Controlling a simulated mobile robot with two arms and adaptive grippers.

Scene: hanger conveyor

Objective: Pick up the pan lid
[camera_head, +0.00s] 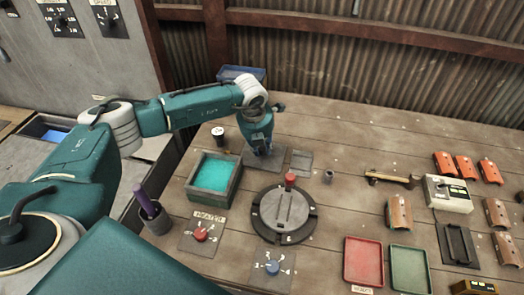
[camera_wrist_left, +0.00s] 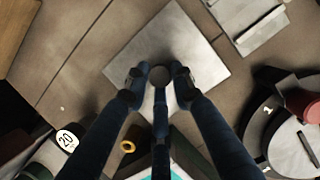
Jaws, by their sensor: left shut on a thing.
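The pan lid looks like a flat, light grey square plate (camera_wrist_left: 190,35) with a small dark round knob (camera_wrist_left: 160,76) at its middle in the left wrist view. The fingers of my left gripper (camera_wrist_left: 158,80) are closed around the knob from both sides. In the head view, my left gripper (camera_head: 262,147) points down behind the teal-filled box, over the grey plate (camera_head: 272,163), and partly hides it. I cannot tell whether the plate touches the table. My right gripper is in neither view.
The teal-filled box (camera_head: 233,192) stands just in front of my left gripper. A black canister (camera_head: 218,133) is to its left. A dark round turntable (camera_head: 260,234) with a red knob is in front right. A second grey plate (camera_head: 301,162) lies close on the right.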

